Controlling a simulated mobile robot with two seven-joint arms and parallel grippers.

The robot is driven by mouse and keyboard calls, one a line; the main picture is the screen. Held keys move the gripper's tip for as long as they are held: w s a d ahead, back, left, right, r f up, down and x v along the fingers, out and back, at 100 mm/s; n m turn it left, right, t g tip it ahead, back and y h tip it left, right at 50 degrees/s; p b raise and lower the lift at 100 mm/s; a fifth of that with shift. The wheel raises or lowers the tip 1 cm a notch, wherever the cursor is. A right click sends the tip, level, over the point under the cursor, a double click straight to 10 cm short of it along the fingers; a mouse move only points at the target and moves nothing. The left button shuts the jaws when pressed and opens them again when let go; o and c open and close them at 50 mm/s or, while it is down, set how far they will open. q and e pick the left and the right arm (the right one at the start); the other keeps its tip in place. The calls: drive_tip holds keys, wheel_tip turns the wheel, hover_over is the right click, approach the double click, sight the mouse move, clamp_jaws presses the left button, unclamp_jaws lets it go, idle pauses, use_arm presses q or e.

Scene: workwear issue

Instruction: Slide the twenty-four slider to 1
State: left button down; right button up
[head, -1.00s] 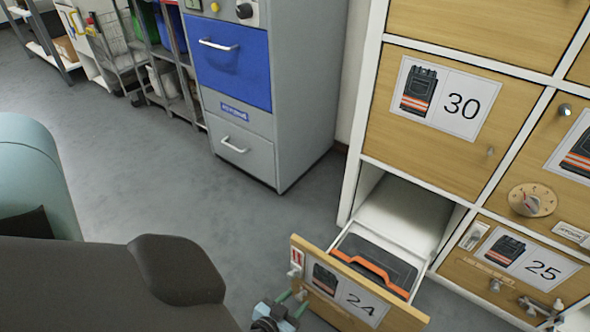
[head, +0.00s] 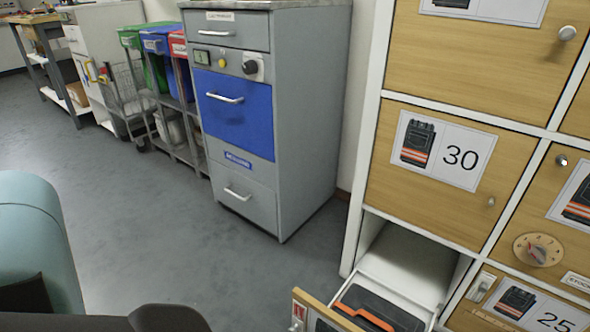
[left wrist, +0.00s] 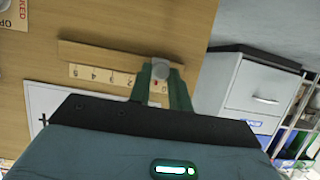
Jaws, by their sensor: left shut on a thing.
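In the left wrist view a wooden slider strip (left wrist: 100,54) has a scale (left wrist: 100,77) of small digits below it. My left gripper (left wrist: 160,80) is shut on the knob. Its green fingers cover part of the scale, so the exact digit is hidden. In the head view the twenty-four drawer (head: 312,306) stands pulled out at the bottom edge, mostly cut off. Neither gripper shows in the head view.
The drawer holds a dark item with an orange band (head: 372,306). Door 30 (head: 440,165) is above it, and a dial (head: 537,249) is to the right. A grey cabinet (head: 305,130) stands behind; the floor (head: 180,225) before it is clear.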

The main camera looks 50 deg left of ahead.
use_arm(q)
drive_tip(key=shift+w+d, duration=0.15)
drive_tip(key=shift+d, duration=0.45)
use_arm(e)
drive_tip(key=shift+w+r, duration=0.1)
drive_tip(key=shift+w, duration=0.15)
use_arm(q)
drive_tip(key=c, duration=1.3)
unclamp_jaws()
drive_tip(key=shift+p+v, duration=1.8)
drive_tip(key=shift+v, duration=2.15)
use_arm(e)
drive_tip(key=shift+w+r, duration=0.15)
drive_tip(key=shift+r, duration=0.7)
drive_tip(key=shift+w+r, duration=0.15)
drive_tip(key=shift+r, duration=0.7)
